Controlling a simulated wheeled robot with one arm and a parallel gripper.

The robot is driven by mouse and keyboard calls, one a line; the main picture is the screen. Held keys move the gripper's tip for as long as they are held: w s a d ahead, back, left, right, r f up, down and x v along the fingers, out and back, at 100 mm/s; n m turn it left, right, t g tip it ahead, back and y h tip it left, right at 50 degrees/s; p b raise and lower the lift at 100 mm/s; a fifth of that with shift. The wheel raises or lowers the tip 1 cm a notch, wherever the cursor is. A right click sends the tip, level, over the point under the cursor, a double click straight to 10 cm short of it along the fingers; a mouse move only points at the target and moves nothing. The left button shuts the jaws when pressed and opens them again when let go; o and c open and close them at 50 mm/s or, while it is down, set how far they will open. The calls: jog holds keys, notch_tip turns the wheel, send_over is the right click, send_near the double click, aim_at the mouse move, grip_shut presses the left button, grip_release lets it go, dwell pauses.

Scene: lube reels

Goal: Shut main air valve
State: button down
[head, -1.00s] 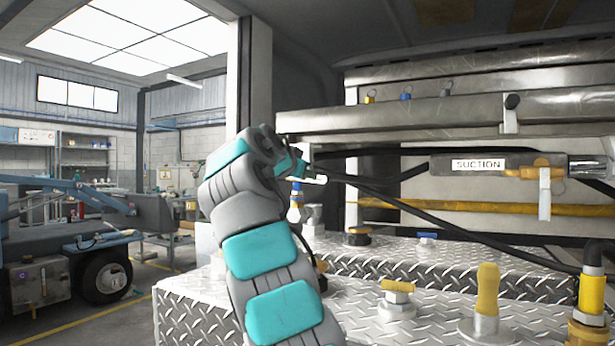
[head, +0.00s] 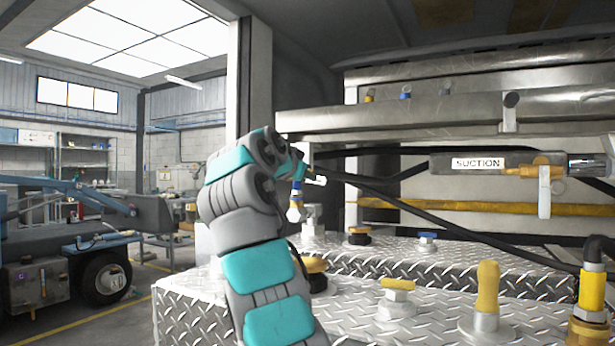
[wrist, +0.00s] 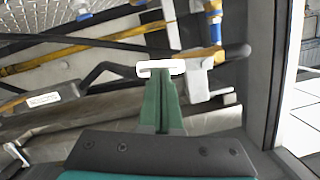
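My gripper (wrist: 161,98) shows in the wrist view as two green fingers lying close together. A bright white bar (wrist: 145,66) crosses right at their tips. I cannot tell whether it is pinched or only touched. Just right of it is a brass valve body (wrist: 207,56) with a white plate (wrist: 198,84) and a blue fitting (wrist: 214,10). In the head view my gripper (head: 303,172) is small and partly hidden by my wrist. The white piece (head: 318,180) shows at its tip, with a blue fitting (head: 297,187) just below. No label naming the main air valve is readable.
Black hoses (head: 400,193) run across behind my gripper. Below is a diamond-plate deck (head: 350,310) with yellow-topped fittings (head: 487,290). A grey post (head: 250,80) stands at the left.

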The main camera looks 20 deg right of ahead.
jog(key=shift+f+m+b, duration=0.6)
jog(key=shift+m+b, duration=0.1)
jog(key=shift+m, duration=0.2)
dwell(0.6)
jog(key=shift+w+a+f+m+t+b, duration=0.1)
jog(key=shift+w+f+m+t+b, duration=0.15)
jog(key=shift+f+m, duration=0.2)
jog(key=shift+f+m+t+b, duration=0.15)
jog(key=shift+f+m+b, duration=0.2)
jog(key=shift+f, duration=0.05)
jog(key=shift+w+a+f+b, duration=0.2)
jog(key=shift+w+f+b, duration=0.05)
jog(key=shift+f, duration=0.25)
jog(key=shift+w+a+f+b, duration=0.2)
jog(key=shift+w+f+b, duration=0.05)
jog(key=shift+f, duration=0.2)
jog(key=shift+w+a+f, duration=0.8)
jog(key=shift+w+f, duration=0.05)
jog(key=shift+w, duration=0.25)
